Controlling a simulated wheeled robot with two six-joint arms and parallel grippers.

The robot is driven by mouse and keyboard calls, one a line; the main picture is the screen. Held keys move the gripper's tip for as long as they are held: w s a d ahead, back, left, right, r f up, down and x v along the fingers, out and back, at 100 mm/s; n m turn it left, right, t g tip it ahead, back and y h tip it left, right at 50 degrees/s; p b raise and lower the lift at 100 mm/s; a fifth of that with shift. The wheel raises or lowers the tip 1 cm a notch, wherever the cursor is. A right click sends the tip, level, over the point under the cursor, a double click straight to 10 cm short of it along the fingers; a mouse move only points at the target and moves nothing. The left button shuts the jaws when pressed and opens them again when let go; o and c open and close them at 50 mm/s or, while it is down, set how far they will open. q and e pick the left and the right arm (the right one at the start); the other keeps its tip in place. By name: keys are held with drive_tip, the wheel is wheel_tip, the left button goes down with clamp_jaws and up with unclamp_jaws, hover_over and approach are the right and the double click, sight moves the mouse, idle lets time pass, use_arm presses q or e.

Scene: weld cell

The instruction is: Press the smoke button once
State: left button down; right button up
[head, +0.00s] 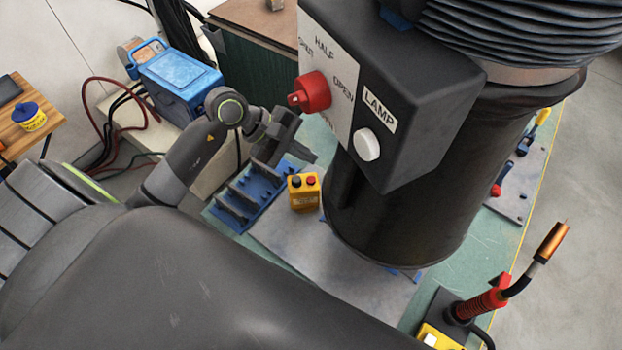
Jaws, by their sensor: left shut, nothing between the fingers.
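No label reading "smoke" is legible in the head view. A yellow button box (304,192) with one black and one red button on top stands on the bench. My left gripper (302,156) is shut and empty, just above and left of that box, apart from it as far as I can tell. A dark control box (420,105) hangs close to the camera, with a red knob (311,92) marked HALF and OPEN and a white button (367,145) marked LAMP. Another yellow box (437,338) with a white button is cut off at the bottom edge. My right gripper is out of view.
A wide black cylinder (400,215) with a ribbed hose above blocks the middle of the bench (470,250). A blue slotted rack (245,200) lies left of the yellow box. A welding torch (545,245) stands at the right front. A blue machine (180,80) is behind left.

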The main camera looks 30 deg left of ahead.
use_arm(q)
drive_tip(key=b, duration=0.2)
hover_over(311, 180)
drive_tip(key=a, duration=0.1)
wheel_tip(311, 180, down, 4)
drive_tip(key=shift+s+a+f, duration=0.1)
drive_tip(key=shift+a, duration=0.05)
drive_tip(key=shift+f+b, duration=0.6)
drive_tip(key=shift+b, duration=0.35)
idle(1.0)
drive_tip(key=shift+f+b, duration=0.35)
drive_tip(key=shift+b, duration=0.3)
